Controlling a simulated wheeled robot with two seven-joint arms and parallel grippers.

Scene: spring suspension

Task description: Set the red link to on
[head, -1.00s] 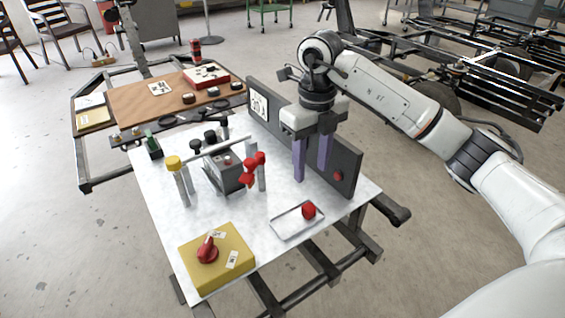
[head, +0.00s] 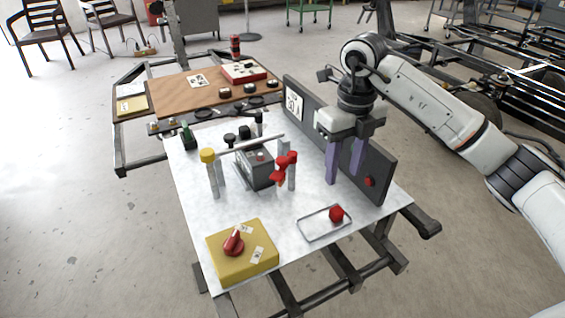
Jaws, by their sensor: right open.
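Several red parts show, and I cannot tell which is the red link. A red rotary knob (head: 233,242) sits on a yellow box (head: 245,266) at the front left of the white table, with small pale labels beside it, unreadable. A red handle (head: 284,166) is fixed at a grey post, right of the grey block. A red round knob (head: 336,213) sits in a thin wire frame. A red button (head: 369,181) is on the dark upright panel. My right gripper (head: 344,176) is open and empty, fingers pointing down, between the red handle and the panel. My left gripper is not in view.
The dark panel (head: 320,127) stands along the table's right edge, close behind my right gripper. A yellow-capped post (head: 211,175) and a grey block (head: 255,168) stand mid-table. The white tabletop (head: 210,215) is bare between the posts and yellow box. A wooden board (head: 190,92) lies behind.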

